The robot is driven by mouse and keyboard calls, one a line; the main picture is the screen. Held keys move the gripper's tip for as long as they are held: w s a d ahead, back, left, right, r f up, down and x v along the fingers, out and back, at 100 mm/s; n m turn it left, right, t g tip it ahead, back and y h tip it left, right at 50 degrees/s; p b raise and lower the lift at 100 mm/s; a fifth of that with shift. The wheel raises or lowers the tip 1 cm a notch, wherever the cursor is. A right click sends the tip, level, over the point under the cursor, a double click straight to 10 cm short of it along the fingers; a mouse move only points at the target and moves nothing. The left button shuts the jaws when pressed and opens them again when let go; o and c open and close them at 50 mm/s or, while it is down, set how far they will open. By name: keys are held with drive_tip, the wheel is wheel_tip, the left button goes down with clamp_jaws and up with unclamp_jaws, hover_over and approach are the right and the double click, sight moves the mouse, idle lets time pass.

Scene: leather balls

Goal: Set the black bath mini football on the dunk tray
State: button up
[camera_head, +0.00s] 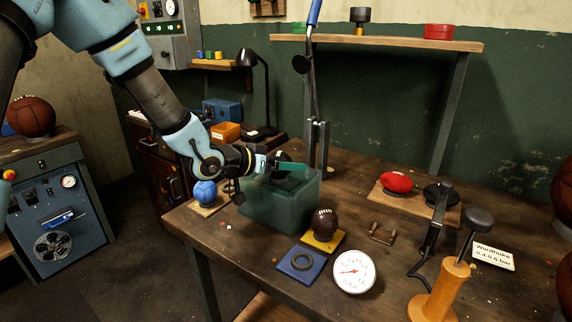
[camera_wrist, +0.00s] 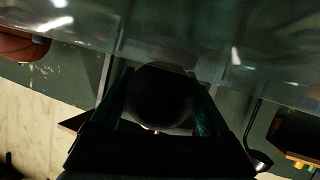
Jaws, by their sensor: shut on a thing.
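My gripper (camera_head: 288,169) is at the top of the green see-through bath (camera_head: 268,209) in the head view. It is shut on a black mini football (camera_wrist: 161,97), which shows dark and round between the two fingers in the wrist view. In the head view most of this ball is hidden behind the gripper. I cannot tell for sure which piece is the dunk tray. A blue square tray with a dark ring (camera_head: 285,264) lies in front of the bath, and a small wooden tray (camera_head: 212,208) with a blue ball (camera_head: 205,193) is left of it.
A dark brown ball (camera_head: 324,224) sits on a yellow pad (camera_head: 313,243) beside the blue tray. A gauge (camera_head: 354,271), an orange hand pump (camera_head: 434,293) and a board with a red ball (camera_head: 396,182) stand to the right. A tall metal stand (camera_head: 323,150) rises behind the bath.

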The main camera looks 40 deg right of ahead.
drive_tip(key=shift+f, duration=0.1)
drive_tip(key=o, duration=1.3)
drive_tip(key=shift+r, duration=0.2)
drive_tip(key=shift+a, duration=0.35)
drive_tip(key=b+v, duration=0.1)
drive_tip(key=v, duration=1)
drive_tip(key=shift+a+r, duration=0.1)
drive_tip(key=shift+r, duration=0.05)
